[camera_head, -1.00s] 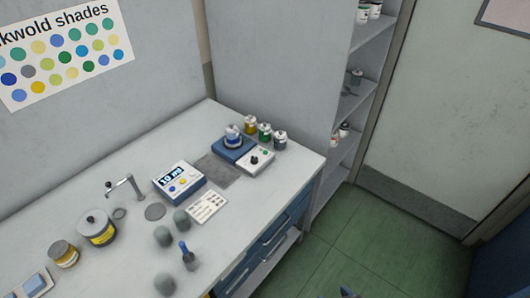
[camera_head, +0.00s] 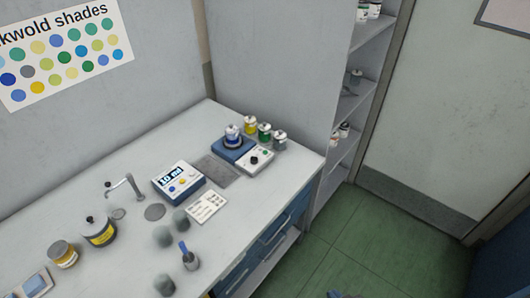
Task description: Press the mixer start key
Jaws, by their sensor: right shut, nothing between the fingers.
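The mixer (camera_head: 229,154) stands near the back right corner of the worktop. It has a blue base with a white, blue-banded can (camera_head: 232,135) on it. Its pale control panel (camera_head: 264,162) faces front right and carries a black knob (camera_head: 254,160) and a small green key (camera_head: 265,152). My right gripper (camera_head: 336,295) just shows at the bottom edge, over the floor, well in front of and below the mixer. It is shut and empty; most of it is cut off by the frame. My left gripper is out of view.
Several small cans (camera_head: 265,132) stand right behind the mixer. Open shelves (camera_head: 350,110) rise at right. The green floor (camera_head: 350,235) is clear.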

